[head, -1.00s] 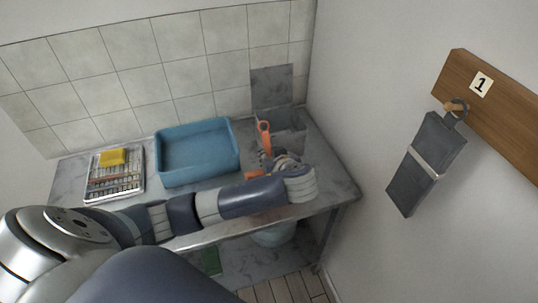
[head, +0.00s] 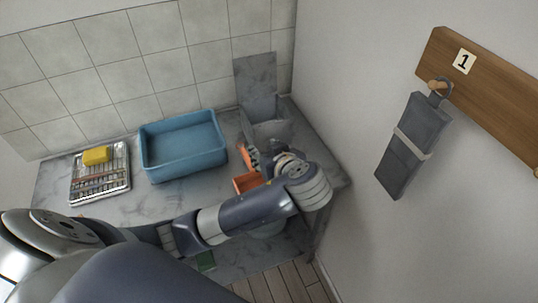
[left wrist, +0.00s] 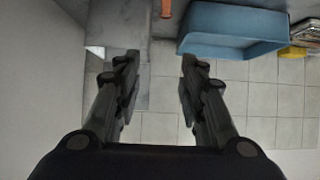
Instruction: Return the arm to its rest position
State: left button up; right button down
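My left arm comes in from the left in the head view and reaches across the front of the grey table (head: 120,208). My left gripper (head: 258,156) is at the table's right end, partly hidden by its own wrist, close to an orange object (head: 246,182). In the left wrist view its two dark fingers (left wrist: 158,72) are spread wide, with nothing between them. An orange piece (left wrist: 166,8) shows beyond the fingers at the top edge. I cannot tell in the head view whether gripper and orange object touch. My right gripper is not in view.
A blue basin (head: 184,178) stands left of the gripper; it shows in the left wrist view too (left wrist: 228,42). A tray (head: 88,199) with a yellow block (head: 96,155) lies farther left. A grey holder (head: 268,130) stands at the back right. A grey pouch (head: 397,178) hangs on the right wall.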

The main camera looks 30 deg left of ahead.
pick_arm(q)
jog(key=shift+v, duration=1.4)
jog(key=shift+s, duration=0.1)
